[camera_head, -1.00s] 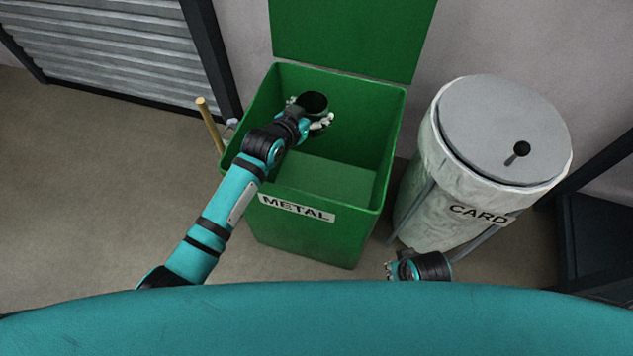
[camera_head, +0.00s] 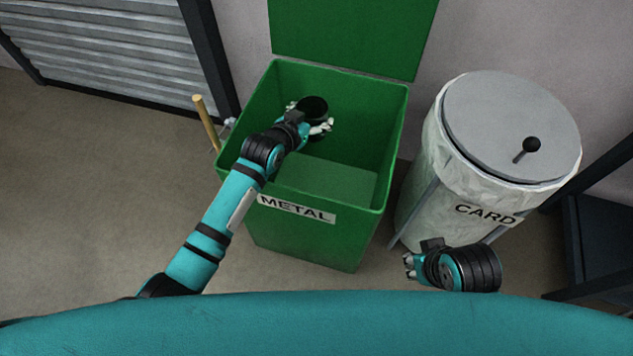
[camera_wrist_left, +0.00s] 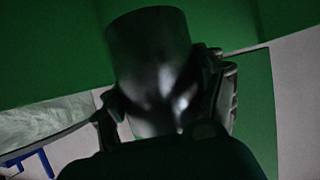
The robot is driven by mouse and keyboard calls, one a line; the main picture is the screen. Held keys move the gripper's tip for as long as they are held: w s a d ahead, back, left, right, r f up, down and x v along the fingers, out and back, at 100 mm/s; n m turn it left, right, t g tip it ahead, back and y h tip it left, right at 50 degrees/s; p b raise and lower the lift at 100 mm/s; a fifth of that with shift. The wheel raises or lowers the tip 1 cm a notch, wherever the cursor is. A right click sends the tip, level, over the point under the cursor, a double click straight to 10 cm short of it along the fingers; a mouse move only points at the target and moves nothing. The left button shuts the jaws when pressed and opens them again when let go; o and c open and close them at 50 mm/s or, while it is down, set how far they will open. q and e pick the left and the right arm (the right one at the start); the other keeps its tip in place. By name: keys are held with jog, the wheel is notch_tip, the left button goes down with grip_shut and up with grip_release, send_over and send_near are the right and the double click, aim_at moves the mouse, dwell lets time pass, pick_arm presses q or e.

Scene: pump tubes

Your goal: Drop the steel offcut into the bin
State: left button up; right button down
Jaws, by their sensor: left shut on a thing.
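The steel offcut (camera_head: 313,106) is a short dark tube with its round open end showing. My left gripper (camera_head: 311,117) is shut on it and holds it at the opening of the green bin marked METAL (camera_head: 300,239), toward the back left inside the rim outline. How deep it hangs is hard to tell. In the left wrist view the offcut (camera_wrist_left: 150,70) stands between the two fingers, with green bin surfaces behind it. My right gripper (camera_head: 410,265) is low, right of the green bin; its fingers are too small to read.
The green bin's lid (camera_head: 350,35) stands open behind it. A round whitish bin marked CARD (camera_head: 440,190), with a grey lid, stands close on the right. A wooden handle (camera_head: 205,122) leans at the green bin's left side. The floor on the left is clear.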

pick_arm(q)
jog(key=o, duration=1.4)
jog(key=shift+o, duration=0.2)
jog(key=v, duration=1.2)
